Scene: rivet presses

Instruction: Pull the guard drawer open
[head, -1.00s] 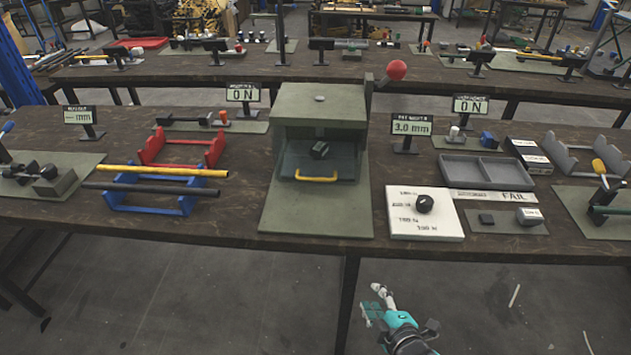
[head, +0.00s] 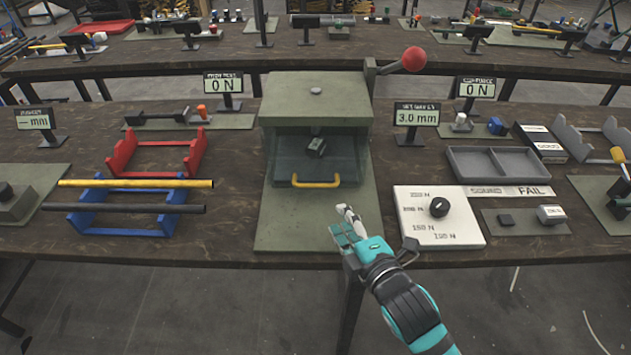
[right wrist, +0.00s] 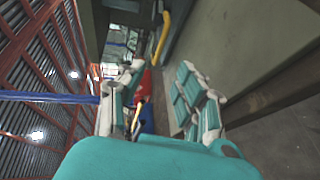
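The guard drawer (head: 290,168) is a dark, see-through front in the grey-green press housing (head: 312,98) at the middle of the table. A yellow handle (head: 316,182) runs along its lower edge, and a dark block shows behind the front. The drawer looks shut. My right gripper (head: 346,225) is in front of and to the right of the handle, over the press's base plate, apart from it. In the right wrist view my right gripper (right wrist: 160,100) has its fingers spread with nothing between them, and the yellow handle (right wrist: 161,38) lies beyond them. My left gripper is not in view.
A white dial panel (head: 438,216) lies to the right of the gripper. A lever with a red ball (head: 414,59) stands at the press's right side. Blue (head: 130,214) and red (head: 157,155) racks stand at left. The base plate before the handle is clear.

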